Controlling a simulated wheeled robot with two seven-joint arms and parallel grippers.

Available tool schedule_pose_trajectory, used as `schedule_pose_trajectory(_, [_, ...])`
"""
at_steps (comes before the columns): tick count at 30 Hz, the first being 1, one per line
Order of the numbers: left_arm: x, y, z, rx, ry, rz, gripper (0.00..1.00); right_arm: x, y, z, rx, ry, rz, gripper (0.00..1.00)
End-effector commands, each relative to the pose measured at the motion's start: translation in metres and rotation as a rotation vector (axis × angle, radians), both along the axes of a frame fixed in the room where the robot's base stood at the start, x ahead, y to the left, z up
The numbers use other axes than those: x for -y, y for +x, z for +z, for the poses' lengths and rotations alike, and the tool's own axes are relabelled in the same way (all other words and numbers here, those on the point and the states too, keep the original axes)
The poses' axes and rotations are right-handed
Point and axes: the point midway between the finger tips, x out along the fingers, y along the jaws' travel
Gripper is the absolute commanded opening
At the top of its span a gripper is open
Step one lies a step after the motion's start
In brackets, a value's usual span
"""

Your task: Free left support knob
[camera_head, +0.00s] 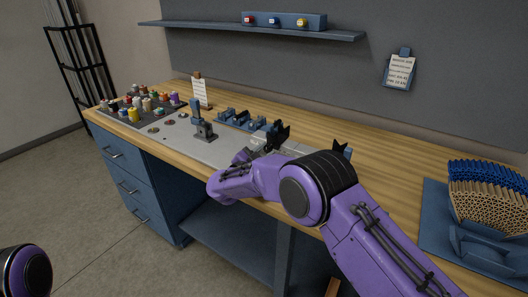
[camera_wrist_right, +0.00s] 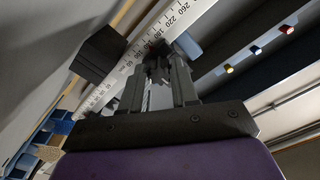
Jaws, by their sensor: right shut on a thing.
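The left support (camera_head: 278,134) is probably the dark forked piece standing on the pale rail behind my right wrist. A second dark forked piece (camera_head: 341,150) stands farther right. My right gripper (camera_wrist_right: 158,68) is shut at the edge of a white scale (camera_wrist_right: 172,22) with printed numbers. It appears to be shut on the small dark knob, which its fingers mostly hide. In the head view my right forearm and wrist cover much of the rail and the grip. A dark block (camera_wrist_right: 98,52) is beside the scale in the wrist view. My left gripper is out of view.
A grey plate (camera_head: 205,150) carries a small upright fixture (camera_head: 201,127). A mat with several coloured pots (camera_head: 133,115) lies at the left. A blue tray (camera_head: 432,235) with many rods is at the right. A shelf (camera_head: 255,33) hangs above.

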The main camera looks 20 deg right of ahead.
Motion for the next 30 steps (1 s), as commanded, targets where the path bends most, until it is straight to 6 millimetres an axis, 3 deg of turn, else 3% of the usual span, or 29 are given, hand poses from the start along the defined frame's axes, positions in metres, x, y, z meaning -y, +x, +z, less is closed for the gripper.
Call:
schedule_pose_trajectory(16, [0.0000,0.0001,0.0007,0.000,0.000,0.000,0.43,-0.0006,-0.0004,-0.0014,-0.020,-0.013,0.000,0.00])
schedule_pose_trajectory(17, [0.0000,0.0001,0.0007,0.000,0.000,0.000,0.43,-0.0006,-0.0004,-0.0014,-0.020,-0.013,0.000,0.39])
schedule_pose_trajectory(18, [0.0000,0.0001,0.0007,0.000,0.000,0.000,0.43,-0.0005,-0.0004,-0.0014,-0.020,-0.013,0.000,0.52])
schedule_pose_trajectory(26, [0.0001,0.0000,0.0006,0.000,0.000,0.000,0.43,-0.0003,-0.0002,-0.0007,-0.018,-0.013,0.001,0.55])
schedule_pose_trajectory(30, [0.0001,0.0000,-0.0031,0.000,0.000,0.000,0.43,-0.0093,-0.0061,-0.0015,-0.017,-0.013,0.001,0.55])
